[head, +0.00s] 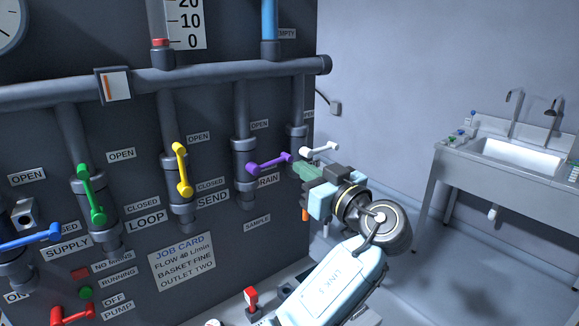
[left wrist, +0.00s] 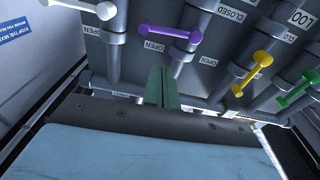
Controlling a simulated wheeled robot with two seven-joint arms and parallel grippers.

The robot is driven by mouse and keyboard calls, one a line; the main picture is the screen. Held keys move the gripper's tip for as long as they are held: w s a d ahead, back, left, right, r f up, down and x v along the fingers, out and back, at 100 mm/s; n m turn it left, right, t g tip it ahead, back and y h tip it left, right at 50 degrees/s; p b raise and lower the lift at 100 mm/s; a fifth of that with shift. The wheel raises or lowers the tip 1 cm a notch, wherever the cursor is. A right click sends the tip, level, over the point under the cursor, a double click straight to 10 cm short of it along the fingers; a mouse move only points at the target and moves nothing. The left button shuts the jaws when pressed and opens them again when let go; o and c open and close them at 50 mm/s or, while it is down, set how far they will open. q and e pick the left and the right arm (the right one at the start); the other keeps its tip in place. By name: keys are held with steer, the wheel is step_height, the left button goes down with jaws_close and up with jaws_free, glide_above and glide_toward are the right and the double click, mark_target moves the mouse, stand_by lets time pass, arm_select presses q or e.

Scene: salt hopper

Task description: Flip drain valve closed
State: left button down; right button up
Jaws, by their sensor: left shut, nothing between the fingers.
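The drain valve's purple handle (head: 270,163) sticks out to the right from its pipe, nearly level, beside a partly covered label reading "RAIN". In the left wrist view the purple handle (left wrist: 170,32) lies across its pipe, beyond the fingertips. My left gripper (head: 302,169) is shut and empty, its green fingers just right of the handle's free end. The shut fingers also show in the left wrist view (left wrist: 162,88). I cannot tell whether they touch the handle. An OPEN label (head: 259,124) is above the handle; its CLOSED label is not visible. My right gripper is not in view.
A white handle (head: 320,150) is close behind my left gripper. Yellow (head: 181,170), green (head: 91,194) and blue (head: 30,237) handles are further left on the panel. A red lever (head: 251,300) stands low in front. Open floor and a sink (head: 515,150) are at right.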

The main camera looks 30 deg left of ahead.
arm_select(q)
steer(key=r+n, duration=0.1)
steer(key=r, duration=0.1)
steer(key=r+p, duration=0.2)
steer(key=p, duration=0.1)
glide_above(276, 161)
steer(key=shift+y, duration=0.3)
steer(key=shift+s+d+f+p, duration=0.15)
steer(key=shift+d+f, duration=0.1)
steer(key=shift+f, duration=0.5)
steer(key=shift+s+d+f+p, duration=0.15)
steer(key=shift+d+f+p, duration=0.1)
steer(key=shift+f, duration=0.5)
steer(key=shift+s+d+f+p, duration=0.15)
steer(key=shift+d+f, duration=0.1)
steer(key=shift+f, duration=0.5)
steer(key=f+b, duration=0.1)
steer(key=b, duration=0.3)
steer(key=shift+d+f, duration=0.15)
steer(key=shift+f, duration=0.15)
steer(key=shift+g, duration=0.3)
